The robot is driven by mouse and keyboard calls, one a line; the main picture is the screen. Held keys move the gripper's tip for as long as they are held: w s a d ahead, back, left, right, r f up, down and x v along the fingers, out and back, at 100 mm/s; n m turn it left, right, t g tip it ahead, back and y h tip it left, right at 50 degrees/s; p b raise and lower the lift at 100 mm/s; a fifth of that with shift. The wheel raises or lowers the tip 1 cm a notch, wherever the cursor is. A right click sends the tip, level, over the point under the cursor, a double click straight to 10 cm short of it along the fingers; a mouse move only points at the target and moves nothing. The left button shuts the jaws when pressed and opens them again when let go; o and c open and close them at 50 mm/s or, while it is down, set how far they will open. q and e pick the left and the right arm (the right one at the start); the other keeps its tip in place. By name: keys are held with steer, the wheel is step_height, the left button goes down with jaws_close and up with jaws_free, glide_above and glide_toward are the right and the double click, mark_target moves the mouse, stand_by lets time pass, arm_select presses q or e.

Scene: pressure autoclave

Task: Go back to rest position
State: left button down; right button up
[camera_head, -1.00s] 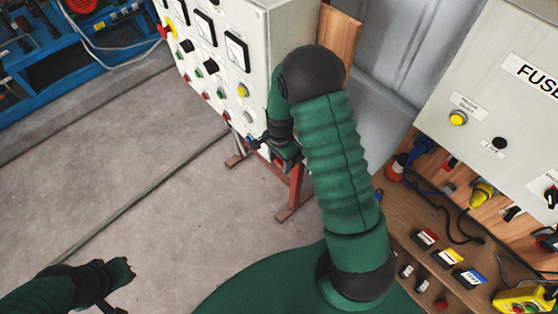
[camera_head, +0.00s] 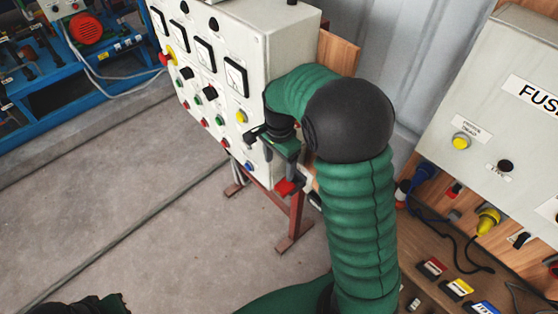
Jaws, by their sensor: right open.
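My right arm, in a green ribbed sleeve with a black elbow, bends in front of the grey control panel (camera_head: 285,40). My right gripper (camera_head: 266,152) is open at the panel's lower right corner, with nothing seen between its fingers. I cannot tell whether it touches the panel. Only the top of my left gripper (camera_head: 105,305) shows at the bottom left edge. Its fingers are cut off by the frame.
The panel carries gauges, knobs and coloured buttons and stands on a red frame (camera_head: 296,215). A fuse box (camera_head: 520,130) stands at the right above a wooden board with plugs and cables (camera_head: 487,222). Blue machinery (camera_head: 75,70) is at the back left. The concrete floor (camera_head: 120,215) is clear.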

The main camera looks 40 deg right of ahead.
steer(key=s+a+f+n+t+b, duration=0.1)
steer(key=s+a+f+n+b, duration=0.3)
steer(key=a+f+n+b, duration=0.2)
steer(key=s+a+f+n+t+b, duration=0.1)
steer(key=s+a+f+n+b, duration=0.4)
steer(key=f+n, duration=0.4)
steer(key=shift+s+a+f+n+t+b, duration=0.3)
steer(key=shift+a+n+b, duration=0.4)
steer(key=shift+n+b, duration=0.3)
steer(key=shift+a, duration=0.25)
steer(key=shift+d, duration=0.15)
stand_by(0.8)
